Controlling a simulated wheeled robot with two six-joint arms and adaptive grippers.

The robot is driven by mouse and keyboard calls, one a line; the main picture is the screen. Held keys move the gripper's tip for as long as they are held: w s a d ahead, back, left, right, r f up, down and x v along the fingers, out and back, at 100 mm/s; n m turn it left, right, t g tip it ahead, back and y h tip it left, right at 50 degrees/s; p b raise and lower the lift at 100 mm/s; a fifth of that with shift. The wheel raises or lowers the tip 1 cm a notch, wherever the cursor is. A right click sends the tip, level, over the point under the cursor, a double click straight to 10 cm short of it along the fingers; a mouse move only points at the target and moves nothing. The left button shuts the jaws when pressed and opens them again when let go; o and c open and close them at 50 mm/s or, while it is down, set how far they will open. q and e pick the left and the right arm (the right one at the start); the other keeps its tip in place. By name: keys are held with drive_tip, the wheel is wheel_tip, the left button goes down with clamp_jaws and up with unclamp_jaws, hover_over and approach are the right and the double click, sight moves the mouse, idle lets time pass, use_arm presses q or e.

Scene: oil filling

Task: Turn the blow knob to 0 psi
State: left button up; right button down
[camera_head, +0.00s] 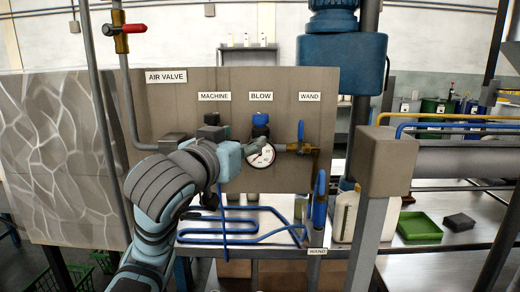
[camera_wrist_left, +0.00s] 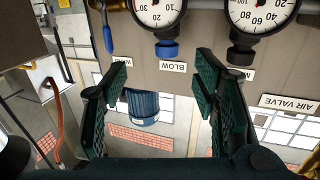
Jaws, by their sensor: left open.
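The blow knob (camera_head: 261,121) is a blue-topped black knob under the BLOW label, above a round white gauge (camera_head: 261,156). In the left wrist view, which is upside down, the knob (camera_wrist_left: 167,48) sits between the BLOW gauge (camera_wrist_left: 159,10) and its label. My left gripper (camera_wrist_left: 164,68) is open and empty. Its two dark green fingers stand apart on either side of the BLOW label, with the knob lying beyond the gap and nothing gripped. In the head view my left wrist is in front of the panel, left of the BLOW gauge; its fingertips are not clear there. My right gripper is not seen.
The machine knob (camera_head: 211,118) is left of the blow knob, partly hidden by my arm. A blue wand handle (camera_head: 301,130) is at the right on the grey panel (camera_head: 190,95). Blue tubing (camera_head: 245,235) lies below. A grey post (camera_head: 385,160) stands at the right.

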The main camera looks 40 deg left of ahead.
use_arm(q)
wheel_tip(320, 180, up, 3)
drive_tip(key=s+p, duration=0.1)
drive_tip(key=p, duration=1.3)
approach(259, 118)
drive_tip(key=x, duration=0.3)
drive_tip(key=shift+t+y, duration=0.3)
drive_tip(key=x, duration=0.8)
drive_tip(key=shift+f, duration=0.35)
drive_tip(key=shift+s+r, duration=0.1)
drive_tip(key=shift+s, duration=0.15)
drive_tip(key=shift+d, duration=0.1)
drive_tip(key=c, duration=1.2)
drive_tip(key=shift+o, duration=0.2)
drive_tip(key=shift+n, duration=0.3)
